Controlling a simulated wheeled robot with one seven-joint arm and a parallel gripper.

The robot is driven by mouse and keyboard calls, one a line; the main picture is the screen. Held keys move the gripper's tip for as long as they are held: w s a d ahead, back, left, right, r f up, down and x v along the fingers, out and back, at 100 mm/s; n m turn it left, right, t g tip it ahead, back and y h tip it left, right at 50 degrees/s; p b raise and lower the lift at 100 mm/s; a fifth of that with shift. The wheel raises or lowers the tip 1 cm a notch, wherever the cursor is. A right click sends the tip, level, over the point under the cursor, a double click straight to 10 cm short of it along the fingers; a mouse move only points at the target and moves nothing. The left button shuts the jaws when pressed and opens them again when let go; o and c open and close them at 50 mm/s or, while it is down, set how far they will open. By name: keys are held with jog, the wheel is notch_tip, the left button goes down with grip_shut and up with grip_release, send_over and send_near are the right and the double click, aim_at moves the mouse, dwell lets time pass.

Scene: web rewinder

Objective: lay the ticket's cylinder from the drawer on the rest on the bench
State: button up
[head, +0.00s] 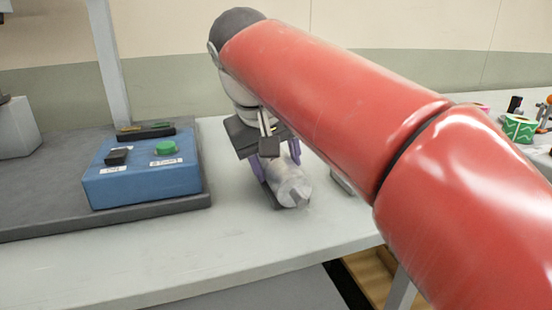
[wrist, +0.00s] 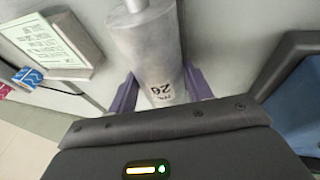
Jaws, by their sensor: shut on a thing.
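My gripper (head: 277,172) is shut on a grey metal cylinder (head: 292,187), with purple fingers on both sides of it. The cylinder lies level, low over the pale bench (head: 236,240); I cannot tell whether it touches the surface. In the wrist view the cylinder (wrist: 146,45) has a narrower end stub at the top and an upside-down label that seems to end in 26. The printed ticket (wrist: 45,40) stands on a small holder at the left, too small to read.
A blue control box (head: 145,172) with a green button stands on a dark plate left of my gripper. Several small items, among them a green roll (head: 519,128), stand at the far right. The bench front is clear.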

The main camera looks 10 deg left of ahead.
jog(key=shift+r, duration=0.1)
jog(key=o, duration=1.5)
